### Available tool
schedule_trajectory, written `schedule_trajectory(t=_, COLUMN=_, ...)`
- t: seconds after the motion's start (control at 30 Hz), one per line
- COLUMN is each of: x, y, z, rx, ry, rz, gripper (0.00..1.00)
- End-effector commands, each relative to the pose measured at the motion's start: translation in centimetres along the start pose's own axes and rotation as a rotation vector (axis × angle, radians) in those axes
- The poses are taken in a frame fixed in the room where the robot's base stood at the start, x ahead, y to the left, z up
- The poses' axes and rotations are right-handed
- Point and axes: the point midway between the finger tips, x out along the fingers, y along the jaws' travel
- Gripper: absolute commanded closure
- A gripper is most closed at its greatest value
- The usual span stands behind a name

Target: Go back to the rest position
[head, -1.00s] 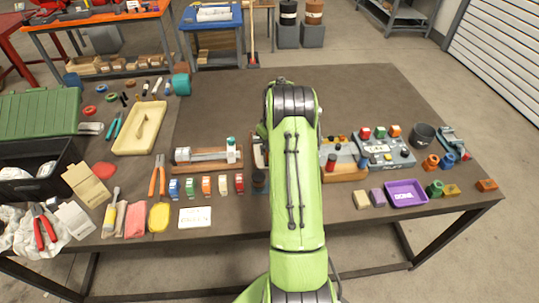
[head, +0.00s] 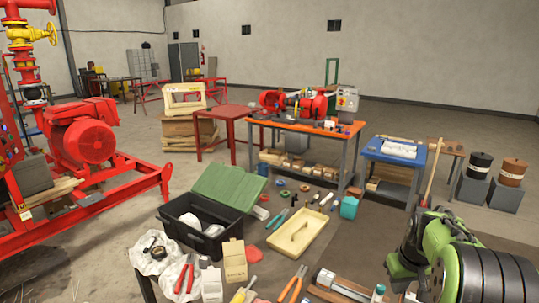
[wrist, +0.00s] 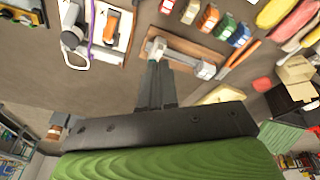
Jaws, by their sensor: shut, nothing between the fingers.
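My gripper (wrist: 157,66) shows in the wrist view with its two grey fingers together and nothing between them. It is above the work table, and the fingertips overlap the near end of a wooden base with a metal cylinder (wrist: 187,58) in the picture. I cannot tell how high the fingers are above it. In the head view my green arm fills the lower right corner, and the gripper itself cannot be made out there. The same wooden base with its metal cylinder (head: 343,286) shows at the bottom edge.
On the table are an open black box (head: 205,222), a cream tray (head: 297,234), pliers and small coloured blocks (wrist: 208,20). A red pump skid (head: 90,150) stands at left. An orange-topped bench (head: 300,124) and a blue table (head: 395,151) stand behind. Open floor lies beyond.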

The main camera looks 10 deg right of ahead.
Motion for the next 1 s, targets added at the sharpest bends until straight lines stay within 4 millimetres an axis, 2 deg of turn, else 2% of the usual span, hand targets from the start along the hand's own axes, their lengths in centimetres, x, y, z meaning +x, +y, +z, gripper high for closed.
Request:
schedule_trajectory(t=0.03, x=-3.0, y=-2.7, z=0.6, rx=-0.018, ry=0.025, rz=0.006, gripper=1.00)
schedule_trajectory(t=0.1, x=-6.5, y=-6.2, z=2.1, rx=-0.033, ry=0.056, rz=0.009, gripper=1.00)
schedule_trajectory(t=0.17, x=-9.2, y=-8.9, z=3.9, rx=-0.044, ry=0.083, rz=0.008, gripper=1.00)
schedule_trajectory(t=0.2, x=-10.7, y=-10.6, z=5.4, rx=-0.051, ry=0.101, rz=0.005, gripper=1.00)
schedule_trajectory(t=0.3, x=-13.7, y=-14.3, z=9.6, rx=-0.069, ry=0.147, rz=-0.007, gripper=1.00)
schedule_trajectory(t=0.4, x=-15.6, y=-17.0, z=14.5, rx=-0.083, ry=0.195, rz=-0.028, gripper=1.00)
schedule_trajectory(t=0.5, x=-16.1, y=-18.6, z=19.0, rx=-0.094, ry=0.233, rz=-0.054, gripper=1.00)
schedule_trajectory(t=0.63, x=-15.9, y=-19.5, z=22.5, rx=-0.101, ry=0.263, rz=-0.079, gripper=1.00)
schedule_trajectory(t=0.73, x=-15.7, y=-19.6, z=23.4, rx=-0.099, ry=0.269, rz=-0.086, gripper=1.00)
schedule_trajectory(t=1.0, x=-15.7, y=-19.6, z=23.5, rx=-0.099, ry=0.269, rz=-0.087, gripper=1.00)
